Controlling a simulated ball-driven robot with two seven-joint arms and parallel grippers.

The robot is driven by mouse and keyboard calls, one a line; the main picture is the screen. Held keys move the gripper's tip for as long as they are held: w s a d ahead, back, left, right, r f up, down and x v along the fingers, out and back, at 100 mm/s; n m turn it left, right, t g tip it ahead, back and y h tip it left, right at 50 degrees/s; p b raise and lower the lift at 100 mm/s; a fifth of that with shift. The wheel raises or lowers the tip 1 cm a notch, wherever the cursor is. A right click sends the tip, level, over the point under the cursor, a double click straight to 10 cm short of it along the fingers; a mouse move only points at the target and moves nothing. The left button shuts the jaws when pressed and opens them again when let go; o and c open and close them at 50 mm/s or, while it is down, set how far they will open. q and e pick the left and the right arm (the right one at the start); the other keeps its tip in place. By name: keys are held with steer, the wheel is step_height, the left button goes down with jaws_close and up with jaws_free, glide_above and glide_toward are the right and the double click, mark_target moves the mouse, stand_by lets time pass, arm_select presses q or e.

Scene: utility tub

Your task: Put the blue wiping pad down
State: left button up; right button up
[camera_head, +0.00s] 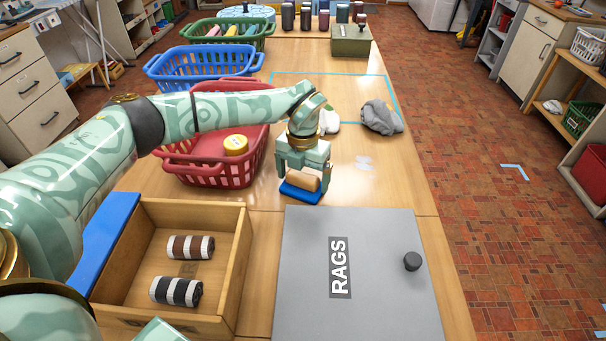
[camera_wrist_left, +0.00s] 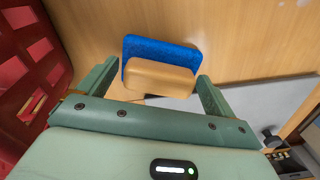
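The blue wiping pad (camera_head: 301,194) has a tan block handle (camera_head: 303,180) on its top. My left gripper (camera_head: 303,177) points down over it, with one finger at each end of the handle. In the left wrist view the blue pad (camera_wrist_left: 150,46) lies flat behind the handle, and the fingertips (camera_wrist_left: 159,72) meet the handle's ends, so the gripper looks shut on it. The pad is level and low over the wooden table (camera_head: 400,195); whether its underside touches the wood is hidden. My right gripper is not in view.
A grey RAGS lid (camera_head: 375,280) with a black knob lies nearer. An open wooden box (camera_head: 245,240) holds two rolled cloths. A red basket (camera_head: 210,175) stands left of the gripper. A grey cloth (camera_head: 381,117) lies beyond, by a blue taped outline (camera_head: 345,73). Bare table is to the right.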

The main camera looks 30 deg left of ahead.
mark_target(303, 174)
arm_select(q)
step_height(303, 174, up, 12)
steer(key=p, duration=0.3)
steer(key=shift+r, duration=0.15)
stand_by(0.6)
